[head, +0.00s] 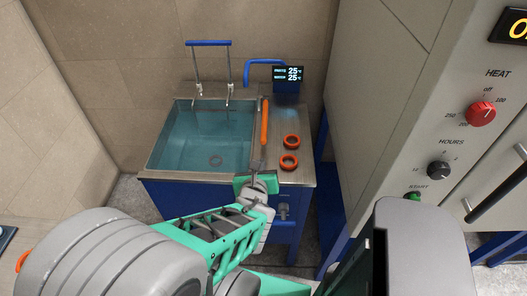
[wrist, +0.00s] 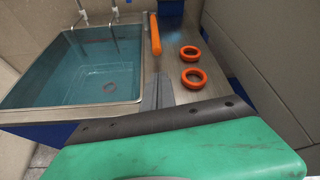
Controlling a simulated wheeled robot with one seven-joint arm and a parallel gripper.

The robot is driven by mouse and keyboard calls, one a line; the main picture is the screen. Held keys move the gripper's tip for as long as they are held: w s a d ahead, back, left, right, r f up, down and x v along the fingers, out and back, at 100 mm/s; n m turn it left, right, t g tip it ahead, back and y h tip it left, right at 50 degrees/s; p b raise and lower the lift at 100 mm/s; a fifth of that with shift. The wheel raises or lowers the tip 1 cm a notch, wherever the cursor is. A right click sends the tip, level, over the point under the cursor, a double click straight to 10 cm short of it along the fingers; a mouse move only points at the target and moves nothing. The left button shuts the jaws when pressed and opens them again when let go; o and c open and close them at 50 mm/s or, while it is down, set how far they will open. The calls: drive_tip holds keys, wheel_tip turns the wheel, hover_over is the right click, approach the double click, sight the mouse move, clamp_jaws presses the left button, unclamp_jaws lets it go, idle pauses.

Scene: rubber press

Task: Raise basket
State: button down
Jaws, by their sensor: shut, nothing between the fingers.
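A blue bar handle (head: 209,43) on two thin metal uprights stands at the back of the water tank (head: 163,135). The uprights (wrist: 113,12) also show at the top of the wrist view. No basket body is clearly visible in the water. A dark ring shape (head: 216,160) shows at the tank bottom. My gripper (head: 257,162) is shut and empty, over the front right of the sink unit, apart from the handle. Its closed fingers (wrist: 157,90) show in the wrist view beside the tank's right rim.
An orange handle or rod (head: 264,122) lies along the tank's right rim. Two orange rings (head: 290,142) lie on the metal counter. A blue tap (head: 262,66) and a small display (head: 289,73) stand behind. A grey oven-like cabinet (head: 420,110) with knobs stands at right.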

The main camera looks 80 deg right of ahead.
drive_tip(key=shift+b+x, duration=0.8)
drive_tip(key=b+x, duration=0.1)
drive_tip(key=x, duration=0.7)
drive_tip(key=shift+w+d+b, duration=0.1)
drive_tip(key=shift+d+b, duration=0.15)
drive_tip(key=shift+b, duration=0.1)
